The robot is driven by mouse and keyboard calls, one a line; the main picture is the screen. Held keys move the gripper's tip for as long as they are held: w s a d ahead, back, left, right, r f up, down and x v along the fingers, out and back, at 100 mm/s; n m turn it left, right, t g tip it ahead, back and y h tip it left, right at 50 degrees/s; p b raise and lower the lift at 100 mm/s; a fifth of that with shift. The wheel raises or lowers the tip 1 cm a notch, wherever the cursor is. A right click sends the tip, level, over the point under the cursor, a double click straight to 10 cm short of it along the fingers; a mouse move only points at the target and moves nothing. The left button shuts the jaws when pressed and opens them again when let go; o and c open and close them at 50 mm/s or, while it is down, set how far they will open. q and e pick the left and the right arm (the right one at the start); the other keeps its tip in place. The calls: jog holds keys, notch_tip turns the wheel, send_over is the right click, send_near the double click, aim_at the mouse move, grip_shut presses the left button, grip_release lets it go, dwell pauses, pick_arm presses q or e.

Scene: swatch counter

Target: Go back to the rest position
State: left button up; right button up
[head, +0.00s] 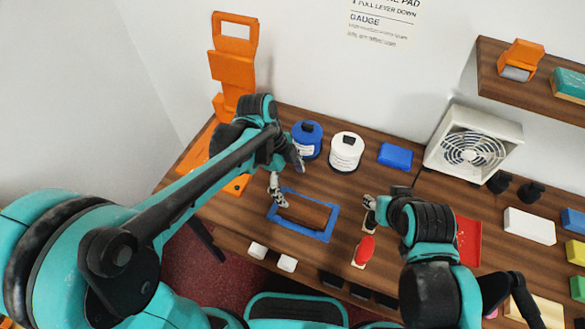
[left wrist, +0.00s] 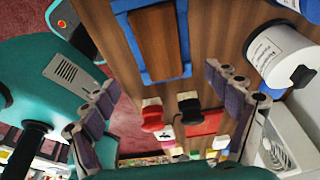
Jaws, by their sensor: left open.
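My left gripper (head: 285,172) hangs over the counter near the back left corner of a blue frame (head: 327,234). Its fingers are spread wide with nothing between them, as the left wrist view (left wrist: 165,105) also shows. The frame surrounds a brown wooden area and shows at the top of the left wrist view (left wrist: 176,72). My right gripper (head: 370,210) is over the counter to the right of the frame, partly hidden by its own wrist. Whether its fingers are apart is unclear. A red-topped piece (head: 364,250) lies just in front of it.
A blue-lidded container (head: 307,140), a white container (head: 346,152) and a blue block (head: 396,155) stand behind. A fan (head: 473,147), an orange stand (head: 232,68) and a wall shelf (head: 540,82) border the counter. A red tray (head: 468,241) lies right of my right wrist.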

pick_arm(q)
jog(key=s+a+r+n+t+y, duration=0.1)
jog(key=s+a+r+n+t, duration=0.1)
jog(key=a+n, duration=0.5)
jog(key=s+a+r+n+t+y, duration=0.2)
jog(key=s+a+n+t, duration=0.2)
jog(key=n, duration=1)
jog(key=a+t, duration=0.2)
jog(key=a, duration=0.1)
jog(key=shift+s+r+n, duration=0.15)
jog(key=shift+r+n, duration=0.15)
jog(key=shift+r, duration=0.1)
